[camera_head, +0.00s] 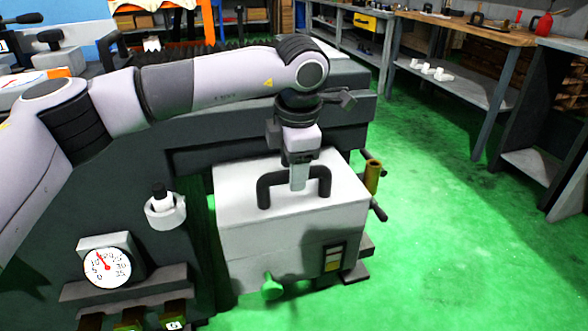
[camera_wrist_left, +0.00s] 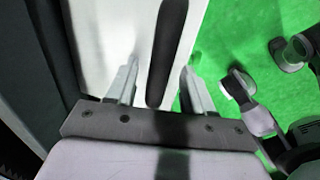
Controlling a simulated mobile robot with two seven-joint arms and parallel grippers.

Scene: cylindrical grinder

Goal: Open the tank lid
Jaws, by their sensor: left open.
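The tank is a white box (camera_head: 240,255) low in the middle of the head view. Its flat white lid (camera_head: 236,186) lies level on top and looks closed. A black arched handle (camera_head: 264,190) stands on the lid, and its bar shows in the left wrist view (camera_wrist_left: 166,55). My left gripper (camera_head: 299,184) points down at the handle's bar, in front of part of it. In the left wrist view, its two fingers (camera_wrist_left: 160,72) are apart, one on each side of the bar, with gaps visible.
A grey machine body (camera_head: 205,155) stands behind and left of the tank. A dial gauge (camera_head: 107,267) is at lower left. A brass cylinder (camera_head: 372,177) and dark levers stick out at the tank's right. Green floor (camera_head: 440,230) is clear to the right, before workbenches (camera_head: 465,30).

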